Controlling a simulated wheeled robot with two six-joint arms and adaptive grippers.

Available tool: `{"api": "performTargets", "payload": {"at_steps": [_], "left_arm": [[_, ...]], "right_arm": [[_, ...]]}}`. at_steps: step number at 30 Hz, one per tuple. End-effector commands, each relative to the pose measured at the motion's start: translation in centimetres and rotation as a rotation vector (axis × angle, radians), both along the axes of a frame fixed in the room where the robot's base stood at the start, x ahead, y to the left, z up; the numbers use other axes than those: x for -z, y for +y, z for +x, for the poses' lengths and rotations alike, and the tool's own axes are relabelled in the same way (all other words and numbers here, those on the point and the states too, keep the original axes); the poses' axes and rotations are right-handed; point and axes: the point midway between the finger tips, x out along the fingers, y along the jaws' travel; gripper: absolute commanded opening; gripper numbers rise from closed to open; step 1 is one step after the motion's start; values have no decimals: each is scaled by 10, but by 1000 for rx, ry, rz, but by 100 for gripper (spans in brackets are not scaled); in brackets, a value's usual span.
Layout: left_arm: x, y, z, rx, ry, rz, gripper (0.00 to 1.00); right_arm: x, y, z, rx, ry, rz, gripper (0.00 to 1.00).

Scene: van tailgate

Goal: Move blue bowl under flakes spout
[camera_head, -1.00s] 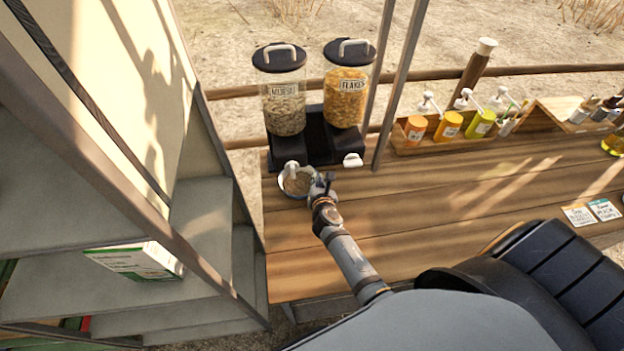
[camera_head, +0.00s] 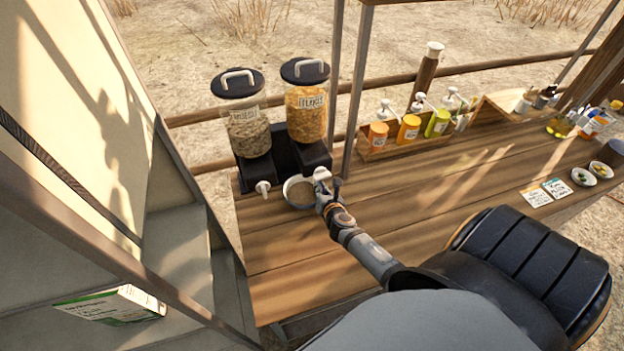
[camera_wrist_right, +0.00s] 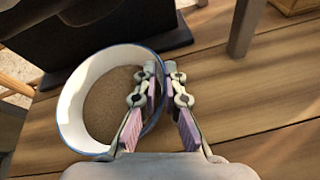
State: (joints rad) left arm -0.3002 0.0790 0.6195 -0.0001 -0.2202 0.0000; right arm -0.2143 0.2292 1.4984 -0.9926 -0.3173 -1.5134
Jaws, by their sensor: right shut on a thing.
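The blue bowl (camera_head: 297,206) has a white inside, a blue rim and brown grainy contents. It stands on the wooden counter in front of the dispensers, between the two spouts. My right gripper (camera_head: 325,192) is shut on the bowl's right rim. In the right wrist view the bowl (camera_wrist_right: 66,108) lies left of the fingers (camera_wrist_right: 163,72), with its wall between them. The flakes dispenser (camera_head: 306,115) is the right one, and its white spout (camera_head: 321,174) is just right of the bowl, close to the gripper. My left gripper is not in view.
The muesli dispenser (camera_head: 248,130) stands on the left, its white spout (camera_head: 263,187) left of the bowl. A metal post (camera_head: 357,85) rises right of the flakes dispenser. A wooden rack (camera_head: 385,151) holds sauce bottles. The counter (camera_head: 420,190) to the right is mostly clear.

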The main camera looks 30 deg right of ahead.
Motion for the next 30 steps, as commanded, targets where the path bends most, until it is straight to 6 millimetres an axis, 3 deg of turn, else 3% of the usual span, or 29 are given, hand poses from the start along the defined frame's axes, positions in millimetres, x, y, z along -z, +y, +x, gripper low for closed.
{"api": "performTargets", "payload": {"at_steps": [12,20,21,27,30], "left_arm": [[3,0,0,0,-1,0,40],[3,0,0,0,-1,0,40],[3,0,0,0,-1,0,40],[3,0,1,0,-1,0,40],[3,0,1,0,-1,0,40]], "right_arm": [[0,-39,-11,-1,1,-2,0],[0,-42,-12,0,1,1,0],[0,-42,-12,0,1,1,9],[0,-42,-12,0,1,1,34],[0,-42,-12,0,1,1,34]]}}
